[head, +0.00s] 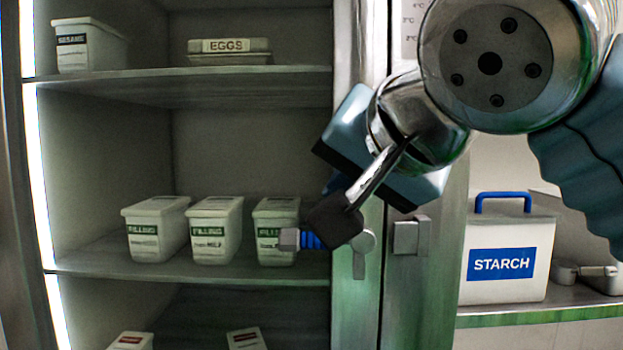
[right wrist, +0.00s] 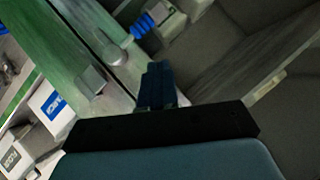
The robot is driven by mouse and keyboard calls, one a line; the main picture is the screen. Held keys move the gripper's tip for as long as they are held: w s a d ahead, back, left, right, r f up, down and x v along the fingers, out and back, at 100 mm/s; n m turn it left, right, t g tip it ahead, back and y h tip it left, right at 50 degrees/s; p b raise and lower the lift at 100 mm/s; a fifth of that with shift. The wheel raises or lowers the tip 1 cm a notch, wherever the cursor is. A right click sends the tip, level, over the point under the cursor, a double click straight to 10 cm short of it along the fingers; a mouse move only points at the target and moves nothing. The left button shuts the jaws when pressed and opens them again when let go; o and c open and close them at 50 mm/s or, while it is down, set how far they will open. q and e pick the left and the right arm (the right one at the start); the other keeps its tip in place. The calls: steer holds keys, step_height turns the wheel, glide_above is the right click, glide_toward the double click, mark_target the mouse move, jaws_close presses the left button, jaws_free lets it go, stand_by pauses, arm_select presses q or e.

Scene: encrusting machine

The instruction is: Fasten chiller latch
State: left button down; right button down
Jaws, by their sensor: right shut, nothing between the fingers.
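The chiller latch has a round metal pivot (head: 366,241) on the chiller's front post, with a blue ribbed grip (head: 311,240) pointing left, away from the metal keeper block (head: 409,236). A black block on my right wrist hides part of the lever. In the right wrist view the pivot (right wrist: 115,55), the blue grip (right wrist: 141,27) and the keeper block (right wrist: 92,80) all show. My right gripper (head: 337,183) is shut and empty, above the latch in the head view. Its fingers (right wrist: 157,72) are apart from the grip in the right wrist view. My left gripper is not in view.
The chiller shelves (head: 190,84) hold several white tubs, including filling tubs (head: 216,230) behind the blue grip. A starch bin (head: 508,262) stands on a counter (head: 540,311) at the right. The right forearm fills the upper right.

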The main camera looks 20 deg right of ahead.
steer(key=w+a+f+b, duration=0.1)
steer(key=w+a+f, duration=0.1)
steer(key=w+f, duration=0.3)
steer(key=shift+w+f, duration=0.15)
steer(key=shift+f, duration=0.05)
